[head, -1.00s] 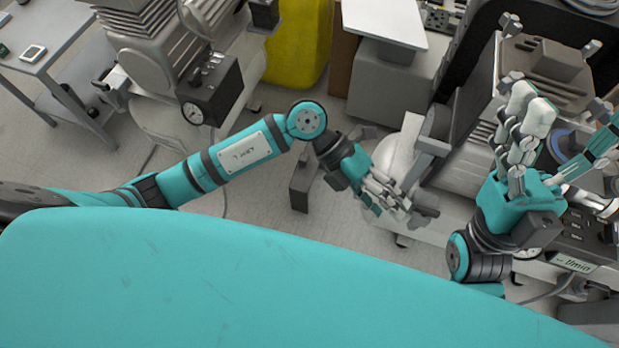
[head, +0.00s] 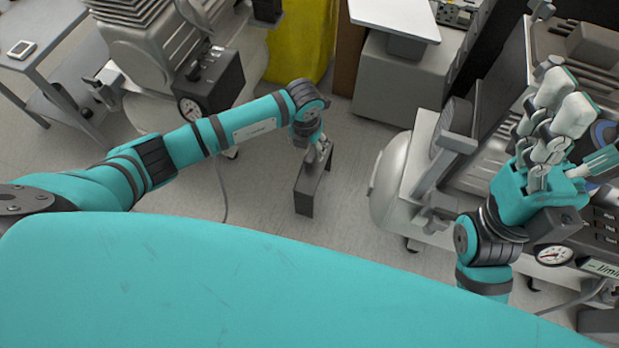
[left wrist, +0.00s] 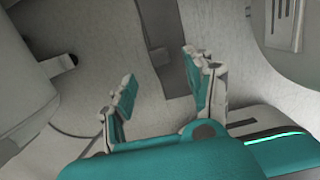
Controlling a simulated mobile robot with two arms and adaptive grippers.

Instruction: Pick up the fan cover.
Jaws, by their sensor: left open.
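A dark grey, bent panel (head: 306,192) stands on the floor in the middle of the head view; I take it to be the fan cover, though I cannot be sure. My left gripper (head: 318,152) is at its upper end in the head view, open. In the left wrist view the two fingers of my left gripper (left wrist: 162,98) are spread, with a dark strip (left wrist: 178,78), likely the panel, beyond the gap. Whether they touch it I cannot tell. My right gripper (head: 572,128) is raised at the right with its fingers apart and nothing seen in them.
A compressor with a gauge box (head: 210,88) stands at the upper left, another compressor (head: 485,150) at the right. A grey side table (head: 45,50) is at the far left. A yellow container (head: 302,45) and a white-topped stand (head: 395,15) are behind. Floor around the panel is clear.

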